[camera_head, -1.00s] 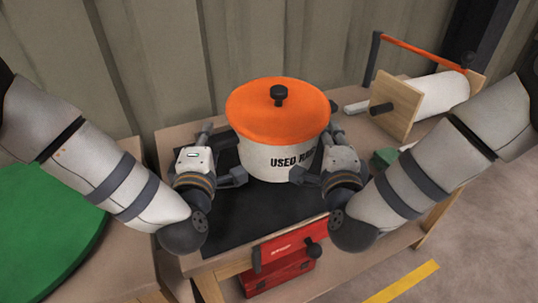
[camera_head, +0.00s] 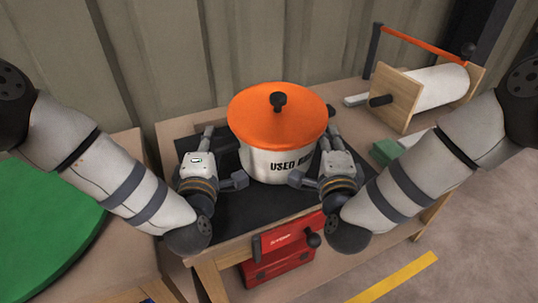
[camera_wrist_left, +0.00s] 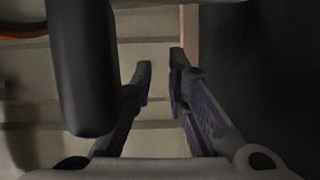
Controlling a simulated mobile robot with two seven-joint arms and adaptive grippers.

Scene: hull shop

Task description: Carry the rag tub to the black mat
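The rag tub (camera_head: 262,162) is white, with an orange lid, a black knob and "USED" lettering. It stands upright on the black mat (camera_head: 255,213) on the wooden bench. My left gripper (camera_head: 224,160) is at the tub's left side with its fingers spread. In the left wrist view its fingertips (camera_wrist_left: 160,72) are apart with nothing between them. A dark rounded bar, perhaps the tub's handle (camera_wrist_left: 80,65), shows beside them. My right gripper (camera_head: 316,157) is at the tub's right side, fingers spread. The tub's right handle is mostly hidden.
A paper roll in a wooden holder (camera_head: 395,105) with an orange bar stands at the back right, near a green block (camera_head: 384,151). A red toolbox (camera_head: 278,265) is low at the front. A round green top (camera_head: 45,225) is on the left table. A corrugated wall stands behind.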

